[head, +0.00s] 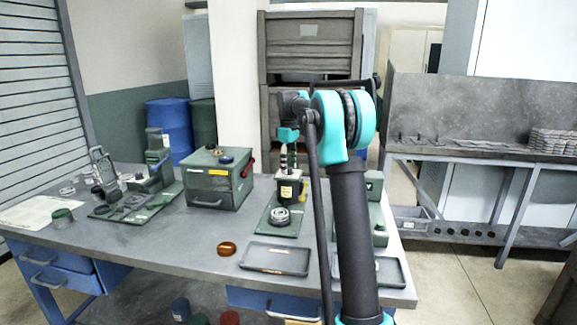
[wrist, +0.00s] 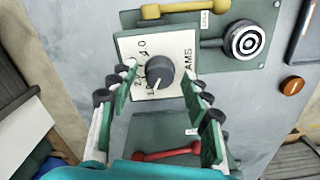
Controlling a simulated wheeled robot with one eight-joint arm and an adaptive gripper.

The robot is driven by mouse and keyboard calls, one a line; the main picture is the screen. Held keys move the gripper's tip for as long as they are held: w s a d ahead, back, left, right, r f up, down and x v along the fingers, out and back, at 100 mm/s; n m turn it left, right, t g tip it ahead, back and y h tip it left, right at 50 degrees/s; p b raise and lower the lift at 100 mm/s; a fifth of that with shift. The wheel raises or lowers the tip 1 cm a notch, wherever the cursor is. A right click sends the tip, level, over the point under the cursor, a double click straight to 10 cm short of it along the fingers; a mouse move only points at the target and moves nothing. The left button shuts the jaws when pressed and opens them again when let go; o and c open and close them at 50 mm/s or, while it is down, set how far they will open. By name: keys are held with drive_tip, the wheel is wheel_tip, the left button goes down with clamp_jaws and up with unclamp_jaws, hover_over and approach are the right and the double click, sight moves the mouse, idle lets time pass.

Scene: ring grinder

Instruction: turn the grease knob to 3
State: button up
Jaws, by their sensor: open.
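The grease knob (wrist: 160,68) is a dark round knob with a white pointer mark, on a white dial plate (wrist: 128,48) with black numbers. In the wrist view its pointer faces down and slightly left, near the 1; the exact setting is hard to read. My gripper (wrist: 162,78) is open, with one finger on each side of the knob and a visible gap to it.
A ringed round piece (wrist: 245,40) sits on the unit's green base. A green box with a red handle (wrist: 168,154) and a yellow handle (wrist: 185,7) flank the unit. A dark tray (head: 275,259) and an amber disc (head: 227,248) lie in front on the bench.

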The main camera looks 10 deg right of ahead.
drive_tip(key=shift+c, duration=0.2)
clamp_jaws()
